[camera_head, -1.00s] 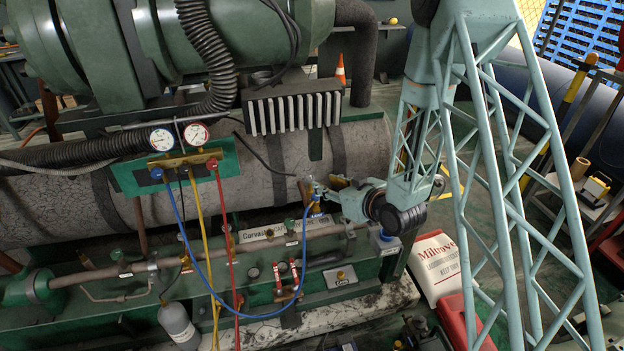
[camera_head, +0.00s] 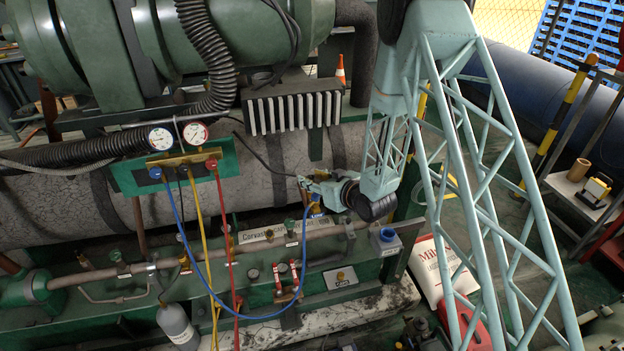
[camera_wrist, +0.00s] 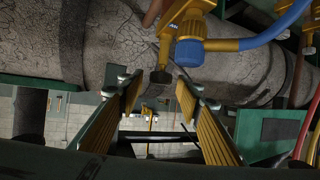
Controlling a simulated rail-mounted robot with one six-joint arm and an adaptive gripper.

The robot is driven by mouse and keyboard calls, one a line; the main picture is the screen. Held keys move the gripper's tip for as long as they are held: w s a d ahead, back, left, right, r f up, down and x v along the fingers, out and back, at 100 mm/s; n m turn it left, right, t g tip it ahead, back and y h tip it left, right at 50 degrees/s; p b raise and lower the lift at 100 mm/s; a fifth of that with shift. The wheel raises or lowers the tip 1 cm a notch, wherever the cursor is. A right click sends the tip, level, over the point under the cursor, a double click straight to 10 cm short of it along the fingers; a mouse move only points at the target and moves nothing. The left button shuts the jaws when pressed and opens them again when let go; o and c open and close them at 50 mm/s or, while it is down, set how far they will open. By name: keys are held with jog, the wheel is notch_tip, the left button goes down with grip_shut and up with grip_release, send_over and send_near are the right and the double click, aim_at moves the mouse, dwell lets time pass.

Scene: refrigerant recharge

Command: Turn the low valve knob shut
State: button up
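The gauge manifold (camera_head: 188,163) hangs on a green plate at the left in the head view, with a blue knob (camera_head: 156,173) at its left and a red knob (camera_head: 211,163) at its right. My gripper (camera_head: 303,182) is to the right of the manifold, clear of both knobs. In the wrist view my gripper (camera_wrist: 156,95) is open, with a clear gap between its yellow pads. Above the right finger, a brass fitting with a blue cap (camera_wrist: 190,52) and a blue hose (camera_wrist: 272,25) shows, apart from the fingers. I cannot tell whether this cap is the low valve knob.
Blue, yellow and red (camera_head: 226,220) hoses hang below the manifold. The blue hose loops right and up to near my gripper. The cracked grey cylinder (camera_head: 265,190) lies behind. Pipework with red-handled valves (camera_head: 287,280) is below. A finned block (camera_head: 293,112) is above.

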jog(key=c, duration=0.9)
